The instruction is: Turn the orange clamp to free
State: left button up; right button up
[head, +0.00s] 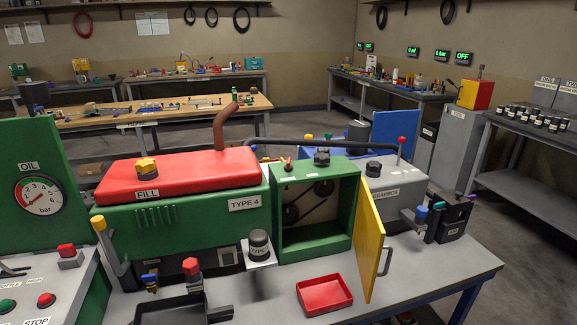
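I cannot pick out an orange clamp for certain in the head view. The nearest in colour is a yellow-orange cap (147,167) on the red top (180,175) of the green TYPE 4 machine, above the FILL label. A small red-orange piece (288,164) sits on top of the open green box (315,240), too small to make out. A yellow-tipped lever (100,224) stands upright at the machine's left front. Neither of my grippers can be seen in this view.
The yellow door (370,235) of the green box stands open toward the front. A red tray (325,293) lies on the grey bench (440,270) before it. A grey gearbox (385,195) stands at right. An oil gauge (38,195) is at left. Bench space is clear front right.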

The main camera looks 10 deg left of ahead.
aim_at(287, 167)
jog(key=z, duration=0.8)
jog(key=i, duration=0.7)
jog(key=u, duration=2.3)
